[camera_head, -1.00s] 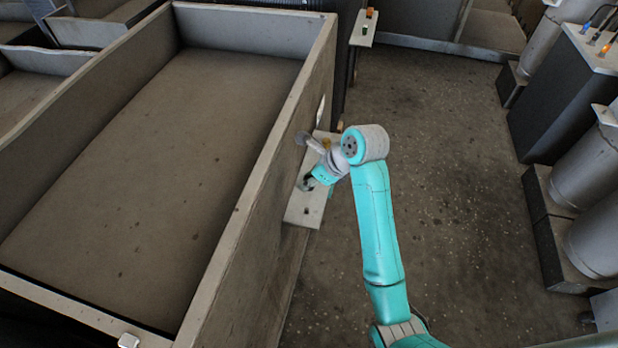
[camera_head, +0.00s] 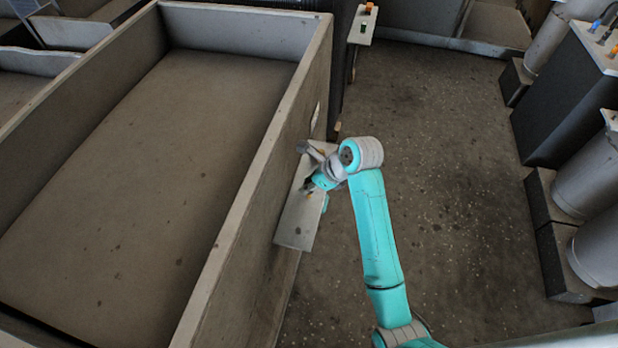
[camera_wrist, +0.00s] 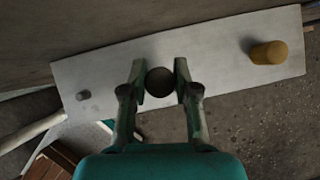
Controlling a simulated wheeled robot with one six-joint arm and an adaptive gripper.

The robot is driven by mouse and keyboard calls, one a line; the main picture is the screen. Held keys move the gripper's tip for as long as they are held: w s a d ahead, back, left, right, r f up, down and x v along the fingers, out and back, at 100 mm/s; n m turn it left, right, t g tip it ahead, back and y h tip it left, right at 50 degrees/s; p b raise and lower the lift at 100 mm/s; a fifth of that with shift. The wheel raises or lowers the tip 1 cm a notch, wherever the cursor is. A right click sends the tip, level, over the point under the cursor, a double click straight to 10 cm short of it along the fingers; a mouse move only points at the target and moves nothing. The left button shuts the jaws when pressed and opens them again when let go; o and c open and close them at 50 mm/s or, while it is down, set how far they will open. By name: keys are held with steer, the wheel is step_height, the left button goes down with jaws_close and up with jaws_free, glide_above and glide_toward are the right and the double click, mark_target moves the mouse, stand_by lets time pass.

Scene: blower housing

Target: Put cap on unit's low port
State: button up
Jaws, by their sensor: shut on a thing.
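In the wrist view my gripper (camera_wrist: 158,82) is shut on a dark round piece (camera_wrist: 160,82), which looks like the cap. It sits between the two fingertips, over a pale shelf (camera_wrist: 215,70). I cannot tell whether the piece touches the shelf. In the head view my gripper (camera_head: 308,188) is small and partly hidden by my wrist, above the same shelf (camera_head: 296,232) on the outer side of a large open box. I cannot make out the unit's low port in either view.
The large open box (camera_head: 240,205) borders the shelf. Clear floor (camera_head: 450,180) lies to the right, with grey cylinders (camera_head: 590,170) beyond.

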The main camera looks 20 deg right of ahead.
steer(key=shift+f, duration=0.3)
steer(key=shift+f, duration=1.4)
steer(key=o, duration=1)
steer(key=v, duration=1.2)
steer(key=shift+a, duration=0.1)
steer(key=shift+s, duration=0.1)
